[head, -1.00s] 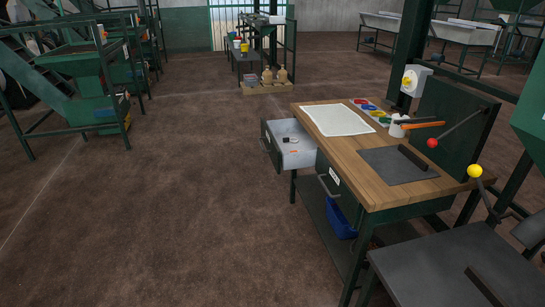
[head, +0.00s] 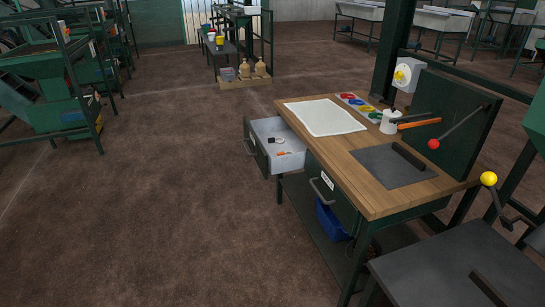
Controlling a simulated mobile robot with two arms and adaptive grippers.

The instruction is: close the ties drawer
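In the head view an open drawer (head: 284,159) sticks out to the left from the far end of a wooden-topped workbench (head: 376,203). Its front is dark green with a grey handle (head: 249,147). Inside its pale grey tray lie a small dark looped item (head: 277,140) and a small orange item (head: 282,153). A second drawer (head: 332,188), nearer to me, is shut and has a white label and a grey handle (head: 320,192). I cannot read the label. Neither of my grippers shows.
On the bench lie a white sheet (head: 325,117), a tray of coloured rings (head: 359,106), a white pot (head: 389,122) and a grey mat (head: 393,165). A blue bin (head: 331,222) sits below. A grey table (head: 456,267) stands at lower right. The floor (head: 150,200) left of the bench is clear.

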